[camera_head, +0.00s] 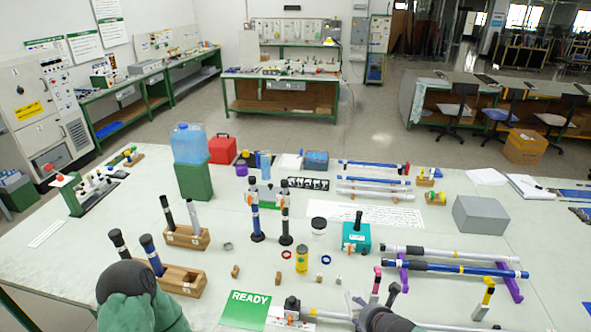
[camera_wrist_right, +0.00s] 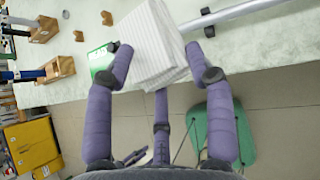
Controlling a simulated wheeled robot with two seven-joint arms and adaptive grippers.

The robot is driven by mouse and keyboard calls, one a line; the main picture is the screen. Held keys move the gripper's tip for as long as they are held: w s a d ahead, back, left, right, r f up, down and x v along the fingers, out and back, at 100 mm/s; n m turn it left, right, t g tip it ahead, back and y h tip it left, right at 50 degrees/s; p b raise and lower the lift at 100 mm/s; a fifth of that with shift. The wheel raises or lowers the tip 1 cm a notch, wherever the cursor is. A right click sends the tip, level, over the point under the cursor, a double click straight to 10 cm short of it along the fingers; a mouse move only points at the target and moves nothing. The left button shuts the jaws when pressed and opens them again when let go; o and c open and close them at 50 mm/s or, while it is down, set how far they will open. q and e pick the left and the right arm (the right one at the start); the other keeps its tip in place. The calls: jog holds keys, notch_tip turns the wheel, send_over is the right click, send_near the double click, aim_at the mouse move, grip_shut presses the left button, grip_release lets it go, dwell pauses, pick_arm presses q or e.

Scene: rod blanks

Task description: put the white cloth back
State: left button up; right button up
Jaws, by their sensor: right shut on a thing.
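The white cloth (camera_wrist_right: 155,45) shows in the right wrist view as a folded, finely striped block. My right gripper (camera_wrist_right: 160,70) is shut on it, with purple fingers on both sides and a third finger below. In the head view my right gripper (camera_head: 380,300) is at the bottom edge, right of centre, over the near side of the table. I cannot make out the cloth there.
A green READY card (camera_head: 246,309) lies near the table's front edge. A silver rod (camera_head: 325,314) lies close to my right gripper. Wooden racks (camera_head: 180,281) with upright rods stand left. A grey box (camera_head: 481,215) stands right. A stool seat (camera_wrist_right: 217,135) is below the table edge.

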jog(key=shift+w+a+r+m+h, duration=0.35)
jog(key=shift+w+r+m+h, duration=0.3)
jog(key=shift+r+m+h, duration=0.3)
jog(key=shift+s+d+f, duration=0.15)
jog(key=shift+d, duration=0.15)
jog(key=shift+a, duration=0.2)
notch_tip(320, 180, down, 11)
jog(key=b, duration=1.1)
jog(key=shift+f+b, duration=0.2)
jog(key=shift+b, duration=0.1)
